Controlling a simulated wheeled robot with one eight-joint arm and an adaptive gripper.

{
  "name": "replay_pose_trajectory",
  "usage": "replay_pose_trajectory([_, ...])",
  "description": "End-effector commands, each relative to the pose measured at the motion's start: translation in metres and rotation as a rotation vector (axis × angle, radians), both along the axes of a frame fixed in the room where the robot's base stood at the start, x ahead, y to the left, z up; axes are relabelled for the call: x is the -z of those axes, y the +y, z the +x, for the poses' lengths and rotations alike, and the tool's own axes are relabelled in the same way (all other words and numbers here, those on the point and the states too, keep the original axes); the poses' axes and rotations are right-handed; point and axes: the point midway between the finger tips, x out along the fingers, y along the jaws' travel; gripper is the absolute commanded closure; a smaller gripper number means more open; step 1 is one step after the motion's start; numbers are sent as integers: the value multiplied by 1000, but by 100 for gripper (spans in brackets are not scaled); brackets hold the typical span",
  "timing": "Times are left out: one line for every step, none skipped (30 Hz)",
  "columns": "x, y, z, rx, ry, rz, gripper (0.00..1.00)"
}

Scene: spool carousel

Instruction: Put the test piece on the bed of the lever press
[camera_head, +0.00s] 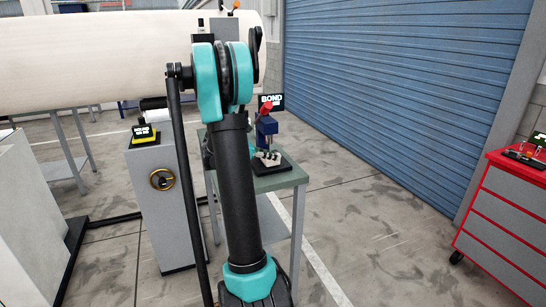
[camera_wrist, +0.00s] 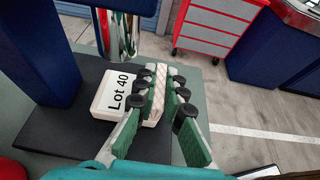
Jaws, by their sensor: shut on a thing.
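In the wrist view, my gripper (camera_wrist: 159,84) is shut on a narrow pale piece with pinkish markings (camera_wrist: 157,90), probably the test piece. It stands between the green finger pads, and its lower part is partly hidden. A white block marked "Lot 40" (camera_wrist: 112,93) sits on the press's black base (camera_wrist: 55,128), just left of the fingers. I cannot tell whether the held piece touches it. The press's shiny ram (camera_wrist: 118,38) hangs above and behind the block. In the head view, the lever press (camera_head: 267,128) stands on a green-topped table, and my arm hides part of it.
The green table top (camera_head: 285,181) has bare room right of the press. A blue press column (camera_wrist: 38,50) stands close left in the wrist view. A red and grey drawer cabinet (camera_head: 505,218) stands at the right. A grey pedestal with a yellow handwheel (camera_head: 162,180) stands left of my arm.

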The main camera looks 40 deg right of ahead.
Motion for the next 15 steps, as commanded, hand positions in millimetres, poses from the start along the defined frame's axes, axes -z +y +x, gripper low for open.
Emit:
replay_pose_trajectory([0, 0, 0, 0, 0, 0, 100])
replay_pose_trajectory([0, 0, 0, 0, 0, 0, 100])
replay_pose_trajectory([0, 0, 0, 0, 0, 0, 100])
replay_pose_trajectory([0, 0, 0, 0, 0, 0, 100])
replay_pose_trajectory([0, 0, 0, 0, 0, 0, 100])
replay_pose_trajectory([1, 0, 0, 0, 0, 0, 100])
replay_pose_trajectory([2, 0, 0, 0, 0, 0, 100])
replay_pose_trajectory([3, 0, 0, 0, 0, 0, 89])
replay_pose_trajectory([2, 0, 0, 0, 0, 0, 84])
replay_pose_trajectory([2, 0, 0, 0, 0, 0, 81])
replay_pose_trajectory([2, 0, 0, 0, 0, 0, 77])
replay_pose_trajectory([2, 0, 0, 0, 0, 0, 72])
replay_pose_trajectory([2, 0, 0, 0, 0, 0, 70])
replay_pose_trajectory([2, 0, 0, 0, 0, 0, 70])
replay_pose_trajectory([2, 0, 0, 0, 0, 0, 70])
